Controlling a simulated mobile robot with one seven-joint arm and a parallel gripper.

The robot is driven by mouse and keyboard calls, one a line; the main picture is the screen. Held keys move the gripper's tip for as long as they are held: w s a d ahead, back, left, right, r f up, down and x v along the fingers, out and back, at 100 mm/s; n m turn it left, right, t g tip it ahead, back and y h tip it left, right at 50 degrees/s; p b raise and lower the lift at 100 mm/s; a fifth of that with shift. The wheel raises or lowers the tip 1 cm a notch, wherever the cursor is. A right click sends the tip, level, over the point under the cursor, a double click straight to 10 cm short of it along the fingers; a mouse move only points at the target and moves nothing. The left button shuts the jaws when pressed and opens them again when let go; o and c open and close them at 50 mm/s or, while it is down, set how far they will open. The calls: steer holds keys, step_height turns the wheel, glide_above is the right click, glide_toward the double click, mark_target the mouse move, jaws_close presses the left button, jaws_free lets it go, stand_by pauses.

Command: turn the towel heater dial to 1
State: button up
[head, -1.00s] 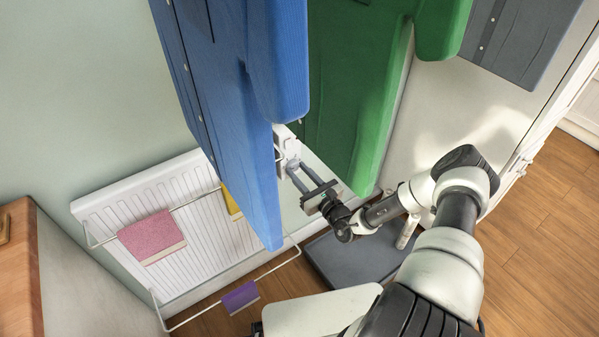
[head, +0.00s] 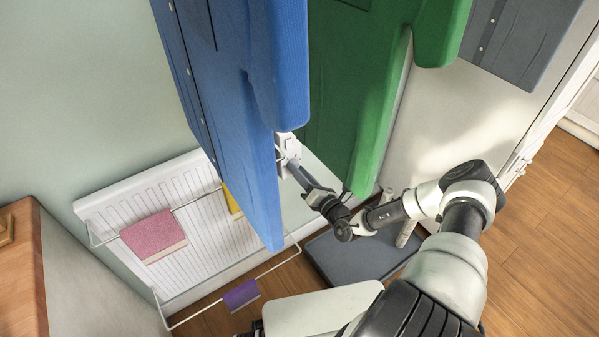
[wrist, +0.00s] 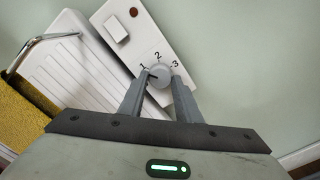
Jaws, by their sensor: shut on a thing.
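The towel heater dial (wrist: 159,76) is a round grey knob on a white control plate (wrist: 181,40), with the marks 1, 2 and 3 around it in the wrist view. Its dark pointer line lies toward the 1 side. My gripper (wrist: 160,84) is shut on the dial, one finger on each side. In the head view my gripper (head: 292,166) reaches the white plate (head: 287,147) on the wall; the dial is hidden there. The white ribbed towel heater (head: 185,190) stands left of the plate.
A blue garment (head: 225,90) hangs just left of my gripper, and a green garment (head: 350,90) hangs behind and right of it. A rack rail with a pink towel (head: 153,236) and a purple cloth (head: 241,295) lies lower left. The plate also has a white switch (wrist: 116,28).

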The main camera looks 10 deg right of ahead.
steer(key=shift+m, duration=0.4)
steer(key=o, duration=1.1)
steer(key=shift+c, duration=0.2)
steer(key=p+v, duration=0.2)
steer(key=v, duration=1.5)
steer(key=shift+s, duration=0.25)
steer(key=shift+d, duration=0.1)
